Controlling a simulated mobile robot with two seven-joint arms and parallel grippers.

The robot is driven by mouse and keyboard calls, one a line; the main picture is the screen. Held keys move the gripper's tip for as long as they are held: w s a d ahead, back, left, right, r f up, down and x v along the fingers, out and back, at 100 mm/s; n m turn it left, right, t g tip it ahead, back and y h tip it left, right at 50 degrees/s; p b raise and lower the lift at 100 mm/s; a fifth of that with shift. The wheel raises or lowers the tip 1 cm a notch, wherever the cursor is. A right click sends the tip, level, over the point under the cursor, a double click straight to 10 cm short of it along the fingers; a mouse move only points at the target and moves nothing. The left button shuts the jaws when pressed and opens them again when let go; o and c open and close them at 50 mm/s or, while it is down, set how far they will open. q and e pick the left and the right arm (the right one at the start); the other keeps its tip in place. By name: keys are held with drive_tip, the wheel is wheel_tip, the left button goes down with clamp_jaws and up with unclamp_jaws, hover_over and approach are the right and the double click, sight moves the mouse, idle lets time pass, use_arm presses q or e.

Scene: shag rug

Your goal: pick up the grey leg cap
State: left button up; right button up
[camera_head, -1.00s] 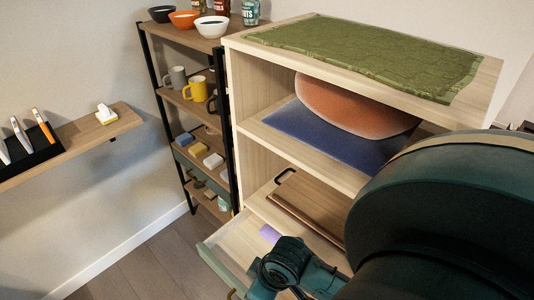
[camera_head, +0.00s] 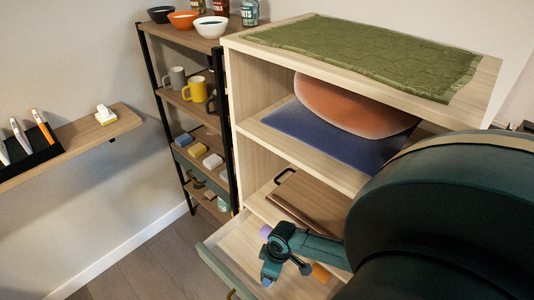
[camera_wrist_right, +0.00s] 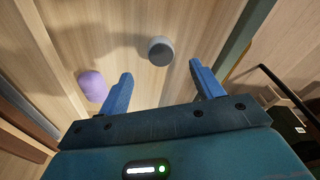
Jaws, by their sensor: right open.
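My right gripper (camera_head: 287,270) is open and empty, over the open drawer (camera_head: 225,268) in the head view. I cannot make out the cap in the head view. My left gripper is not in view.
A purple rounded piece (camera_wrist_right: 93,86) lies left of the fingers; it also shows in the head view (camera_head: 265,230). An orange piece (camera_head: 320,272) lies to the gripper's right. Brown boards (camera_head: 310,203) lie on the cabinet's lower level behind. The drawer walls bound the space.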

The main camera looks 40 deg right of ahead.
drive_tip(key=shift+w+f+b, duration=0.1)
drive_tip(key=shift+f+b, duration=0.5)
drive_tip(key=shift+f, duration=0.3)
drive_tip(key=shift+w+a+f+b, duration=0.1)
drive_tip(key=shift+f+b, duration=0.25)
drive_tip(key=shift+b, duration=0.15)
drive_tip(key=shift+f, duration=0.25)
drive_tip(key=f+b, duration=0.3)
drive_tip(key=b, duration=0.2)
drive_tip(key=shift+w+a+f, duration=0.2)
drive_tip(key=shift+f, duration=0.2)
drive_tip(key=shift+w+f+b, duration=0.1)
drive_tip(key=shift+f+b, duration=0.25)
drive_tip(key=shift+b, duration=0.35)
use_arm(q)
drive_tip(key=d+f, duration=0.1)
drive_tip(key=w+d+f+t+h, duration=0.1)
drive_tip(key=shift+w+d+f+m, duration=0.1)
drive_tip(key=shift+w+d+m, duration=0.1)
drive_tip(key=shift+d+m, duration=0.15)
use_arm(e)
drive_tip(key=c, duration=1)
drive_tip(key=shift+r, duration=0.1)
drive_tip(key=shift+c, duration=0.2)
